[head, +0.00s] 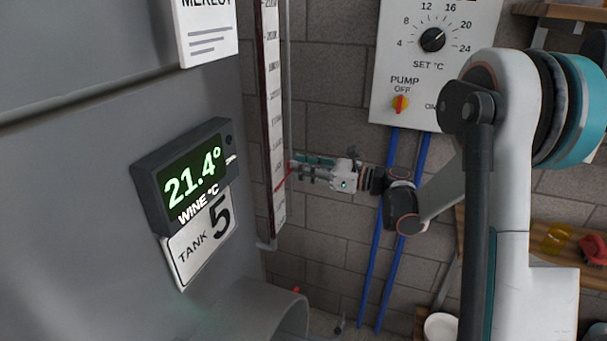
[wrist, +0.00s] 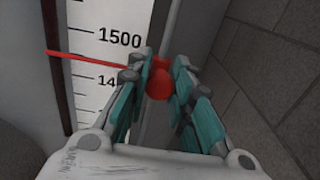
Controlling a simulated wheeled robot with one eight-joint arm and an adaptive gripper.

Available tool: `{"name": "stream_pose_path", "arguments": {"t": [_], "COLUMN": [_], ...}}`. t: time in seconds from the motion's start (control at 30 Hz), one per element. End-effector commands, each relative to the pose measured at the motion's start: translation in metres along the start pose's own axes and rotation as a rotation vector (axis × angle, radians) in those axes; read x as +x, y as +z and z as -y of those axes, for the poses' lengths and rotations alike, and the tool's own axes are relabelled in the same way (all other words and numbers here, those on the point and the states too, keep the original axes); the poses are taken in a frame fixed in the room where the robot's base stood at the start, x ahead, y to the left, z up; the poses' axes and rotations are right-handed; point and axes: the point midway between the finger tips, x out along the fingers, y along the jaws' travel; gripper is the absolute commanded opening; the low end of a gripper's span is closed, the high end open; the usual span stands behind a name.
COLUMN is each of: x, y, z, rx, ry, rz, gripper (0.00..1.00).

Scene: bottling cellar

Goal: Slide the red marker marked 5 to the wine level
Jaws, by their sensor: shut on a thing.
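The red marker (wrist: 159,85) has a round knob and a thin pointer. The pointer reaches left across the white scale (wrist: 98,18), between the 1500 mark and the partly hidden 14.. mark below it. My gripper (wrist: 160,72) is shut on the knob, with teal pads on both sides. In the head view my gripper (head: 293,170) is at the scale's right edge, and the red pointer (head: 282,181) shows there small. A dark red strip (head: 265,120) runs along the scale's left edge. I cannot make out the top of the wine in it.
A grey tank with a 21.4° display (head: 190,175) and a TANK 5 plate (head: 201,242) stands at left. A thin grey rod (head: 288,85) runs beside the scale. A control box (head: 432,75) and blue pipes (head: 371,260) are on the brick wall at right.

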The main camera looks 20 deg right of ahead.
Motion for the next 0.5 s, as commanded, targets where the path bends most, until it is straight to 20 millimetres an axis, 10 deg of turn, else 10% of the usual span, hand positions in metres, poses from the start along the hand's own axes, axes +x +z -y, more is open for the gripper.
{"name": "stream_pose_path", "arguments": {"t": [0.5], "x": [0.0], "y": [0.193], "z": [0.001], "rx": [0.001], "ry": [-0.002], "rz": [0.002], "gripper": [0.0]}}
